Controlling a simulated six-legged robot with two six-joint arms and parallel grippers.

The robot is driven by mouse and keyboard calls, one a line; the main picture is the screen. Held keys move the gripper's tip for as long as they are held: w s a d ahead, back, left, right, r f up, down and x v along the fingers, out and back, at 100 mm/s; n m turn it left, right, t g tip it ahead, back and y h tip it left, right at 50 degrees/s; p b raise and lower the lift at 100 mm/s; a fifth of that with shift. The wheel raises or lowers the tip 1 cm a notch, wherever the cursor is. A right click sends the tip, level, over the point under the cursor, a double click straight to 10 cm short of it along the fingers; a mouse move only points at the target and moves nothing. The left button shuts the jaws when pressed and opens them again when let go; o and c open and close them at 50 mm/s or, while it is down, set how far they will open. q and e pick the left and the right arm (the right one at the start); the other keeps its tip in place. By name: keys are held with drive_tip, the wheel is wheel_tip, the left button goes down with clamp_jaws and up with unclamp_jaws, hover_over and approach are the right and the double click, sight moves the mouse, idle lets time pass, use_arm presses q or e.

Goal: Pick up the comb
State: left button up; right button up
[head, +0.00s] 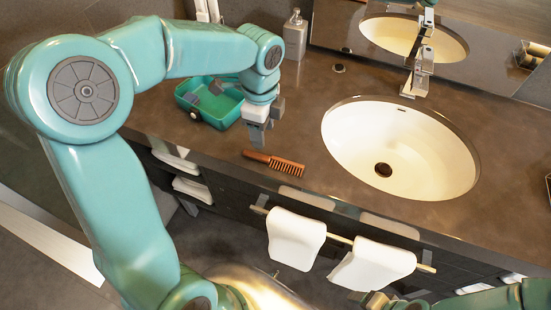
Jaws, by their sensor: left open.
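The comb (274,162) lies flat on the brown vanity counter (300,130), near its front edge and left of the sink. It has a brown toothed part at the right and a dark handle end at the left. My left gripper (257,140) points down just above and behind the handle end of the comb. It is open and looks apart from the comb. My right arm (490,298) shows only in part at the bottom right, and its jaws cannot be made out clearly.
A green tray (212,120) stands left of my left gripper. The white oval sink (400,150) with a faucet (420,75) is at the right. A soap dispenser (295,35) stands at the back. White towels (296,238) hang on a rail below the counter front.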

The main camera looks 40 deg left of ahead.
use_arm(q)
hover_over(265, 158)
drive_tip(key=f, duration=0.5)
drive_tip(key=shift+s+f, duration=0.15)
drive_tip(key=shift+s, duration=0.2)
drive_tip(key=f, duration=0.2)
drive_tip(key=w+f, duration=0.1)
drive_tip(key=f, duration=0.1)
drive_tip(key=shift+a+f, duration=0.1)
drive_tip(key=shift+f, duration=0.2)
drive_tip(key=shift+f+p, duration=0.3)
drive_tip(key=shift+f, duration=0.1)
clamp_jaws()
